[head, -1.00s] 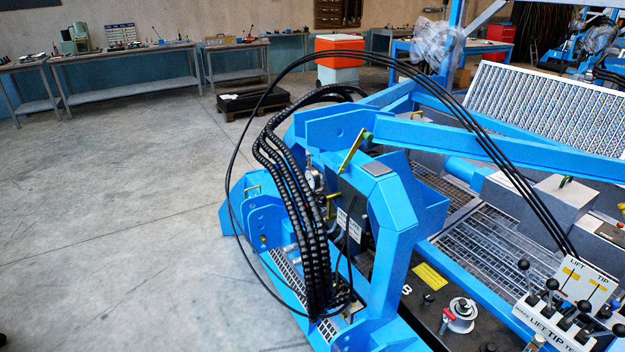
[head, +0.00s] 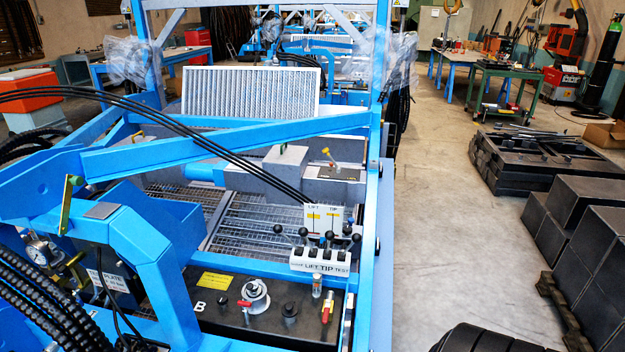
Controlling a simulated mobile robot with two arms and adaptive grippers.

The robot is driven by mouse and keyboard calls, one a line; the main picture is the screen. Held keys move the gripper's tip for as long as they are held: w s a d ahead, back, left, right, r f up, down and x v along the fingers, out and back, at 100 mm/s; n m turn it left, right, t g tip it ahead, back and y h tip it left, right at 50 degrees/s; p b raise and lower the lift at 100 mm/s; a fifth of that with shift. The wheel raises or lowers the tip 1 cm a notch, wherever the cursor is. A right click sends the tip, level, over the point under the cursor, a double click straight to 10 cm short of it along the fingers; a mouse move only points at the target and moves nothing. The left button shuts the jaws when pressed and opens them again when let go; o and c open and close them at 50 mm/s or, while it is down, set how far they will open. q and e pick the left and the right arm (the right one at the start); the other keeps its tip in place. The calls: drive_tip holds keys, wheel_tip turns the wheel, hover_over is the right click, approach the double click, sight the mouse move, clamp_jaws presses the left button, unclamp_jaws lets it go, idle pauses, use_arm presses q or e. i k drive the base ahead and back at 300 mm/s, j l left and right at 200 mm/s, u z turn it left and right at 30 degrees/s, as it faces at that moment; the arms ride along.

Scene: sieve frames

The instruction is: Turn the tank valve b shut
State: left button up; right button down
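A black tank top (head: 232,318) lies at the front of the blue frame, with a white letter B (head: 199,307) at its left end. A silver filler cap (head: 254,297) and a small black knob (head: 289,312) stand on it. A small valve with a red handle (head: 327,307) stands at the right of the tank top. Neither of my grippers is in view.
A lever bank (head: 319,260) labelled LIFT, TIP stands behind the tank. Black hoses (head: 190,125) arch over the blue frame (head: 225,146). A pressure gauge (head: 38,250) is at left. Dark blocks (head: 575,215) stand at right; the floor (head: 440,235) between is clear.

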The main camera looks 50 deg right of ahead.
sight(327, 310)
drive_tip(key=j+z, duration=0.1)
drive_tip(key=z, duration=1.45)
